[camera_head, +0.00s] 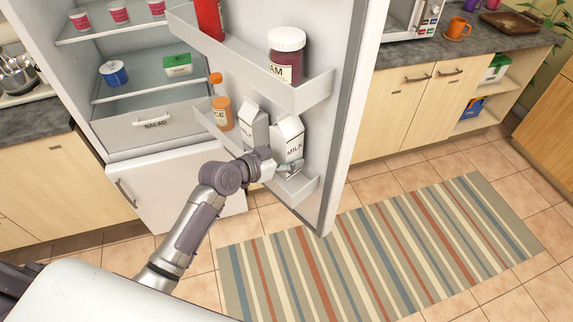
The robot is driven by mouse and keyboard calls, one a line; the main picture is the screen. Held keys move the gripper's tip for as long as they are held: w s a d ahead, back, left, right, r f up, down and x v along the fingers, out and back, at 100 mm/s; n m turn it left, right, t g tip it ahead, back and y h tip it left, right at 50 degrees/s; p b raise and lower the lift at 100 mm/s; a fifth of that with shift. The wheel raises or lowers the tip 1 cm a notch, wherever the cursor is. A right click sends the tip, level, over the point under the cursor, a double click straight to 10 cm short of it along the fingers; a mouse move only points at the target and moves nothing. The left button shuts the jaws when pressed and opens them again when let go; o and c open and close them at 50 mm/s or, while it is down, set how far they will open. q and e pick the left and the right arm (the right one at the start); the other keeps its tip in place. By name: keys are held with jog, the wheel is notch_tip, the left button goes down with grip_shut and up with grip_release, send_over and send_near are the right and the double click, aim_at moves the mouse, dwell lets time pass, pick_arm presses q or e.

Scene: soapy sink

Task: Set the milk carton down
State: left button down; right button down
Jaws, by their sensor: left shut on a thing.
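A white milk carton (288,137) with a gabled top and "MILK" lettering stands about upright at the lower door shelf (301,189) of the open fridge. My left gripper (283,166) is shut on the carton's lower part. The gripper and the shelf front hide the carton's base, so I cannot tell whether it touches the shelf floor. A second white carton (253,125) stands just left of it in the same shelf. My right gripper is not in view.
An orange juice bottle (221,108) stands in the lower door shelf, left of the cartons. The upper door shelf (312,92) holds a jam jar (286,55) and a red bottle (209,18) above. A striped rug (375,250) lies on the floor.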

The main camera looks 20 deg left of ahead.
pick_arm(q)
jog(key=shift+f, duration=0.7)
notch_tip(320, 180, down, 3)
jog(key=shift+r, duration=0.1)
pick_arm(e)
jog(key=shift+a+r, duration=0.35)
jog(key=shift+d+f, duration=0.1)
pick_arm(q)
jog(key=shift+c, duration=1.2)
grip_release()
jog(key=shift+s+f, duration=0.1)
jog(key=shift+f, duration=0.15)
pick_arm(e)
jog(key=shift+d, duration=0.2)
pick_arm(q)
jog(key=b+v, duration=0.2)
jog(key=v, duration=1)
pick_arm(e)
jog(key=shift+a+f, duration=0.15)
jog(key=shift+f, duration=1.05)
